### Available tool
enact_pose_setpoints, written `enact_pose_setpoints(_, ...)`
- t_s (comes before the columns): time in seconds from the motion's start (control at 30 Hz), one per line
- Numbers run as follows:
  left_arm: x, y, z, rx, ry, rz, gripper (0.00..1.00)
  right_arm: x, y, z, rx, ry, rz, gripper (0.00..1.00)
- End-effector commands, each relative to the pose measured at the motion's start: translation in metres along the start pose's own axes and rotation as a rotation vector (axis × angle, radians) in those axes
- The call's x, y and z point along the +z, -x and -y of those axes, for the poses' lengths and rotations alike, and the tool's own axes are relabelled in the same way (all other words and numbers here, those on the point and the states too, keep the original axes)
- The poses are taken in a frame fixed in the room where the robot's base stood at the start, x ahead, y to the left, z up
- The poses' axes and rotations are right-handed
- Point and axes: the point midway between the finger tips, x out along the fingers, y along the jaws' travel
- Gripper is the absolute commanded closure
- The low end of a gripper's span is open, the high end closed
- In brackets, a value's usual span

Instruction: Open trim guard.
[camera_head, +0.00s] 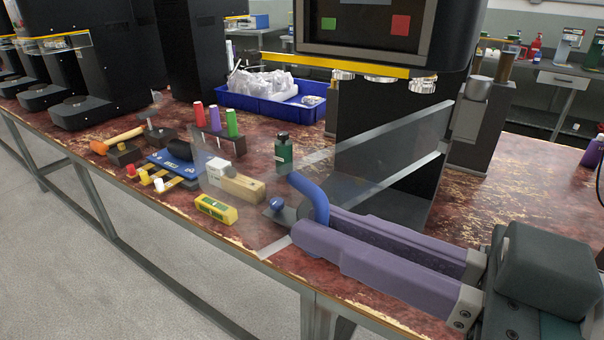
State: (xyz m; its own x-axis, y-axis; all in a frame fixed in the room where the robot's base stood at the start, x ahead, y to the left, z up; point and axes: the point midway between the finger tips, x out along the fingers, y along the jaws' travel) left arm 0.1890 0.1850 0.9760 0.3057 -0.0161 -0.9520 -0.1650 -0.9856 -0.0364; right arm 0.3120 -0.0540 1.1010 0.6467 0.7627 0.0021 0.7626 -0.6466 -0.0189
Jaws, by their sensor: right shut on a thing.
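The trim guard (392,135) is a clear panel with pale edges at the black seamer (385,30) on the right. It reaches from beside the machine's dark column down toward the front edge of the bench. A curved blue handle (318,196) is at its near end. My right gripper (318,222), with purple fingers, comes in from the lower right and is shut on the blue handle. The fingers partly hide the handle's lower end. A small blue ball knob (277,204) is just left of the fingertips. My left gripper is not in view.
On the worn red bench (215,265), a yellow level (216,209), a wooden block (243,188), a dark green bottle (283,152) and spools (232,124) stand left of the handle. A blue tray (258,106) lies behind. Bare bench lies at the front edge.

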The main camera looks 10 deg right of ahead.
Motion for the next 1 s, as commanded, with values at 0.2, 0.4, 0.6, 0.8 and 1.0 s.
enact_pose_setpoints(0.2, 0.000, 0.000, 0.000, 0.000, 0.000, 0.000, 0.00, 0.001, 0.000, -0.004, 0.008, 0.004, 0.004, 1.00)
enact_pose_setpoints(0.4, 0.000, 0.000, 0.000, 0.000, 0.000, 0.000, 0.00, 0.001, 0.000, -0.004, 0.007, 0.003, 0.004, 0.77)
enact_pose_setpoints(0.6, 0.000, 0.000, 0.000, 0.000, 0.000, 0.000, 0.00, 0.001, 0.000, -0.003, 0.005, 0.002, 0.003, 0.77)
enact_pose_setpoints(0.8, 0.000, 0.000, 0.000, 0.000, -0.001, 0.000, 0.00, 0.001, 0.003, -0.002, 0.004, 0.001, 0.004, 0.77)
enact_pose_setpoints(1.0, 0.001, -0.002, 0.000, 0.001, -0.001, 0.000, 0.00, 0.002, 0.029, -0.001, 0.003, 0.002, 0.008, 0.77)
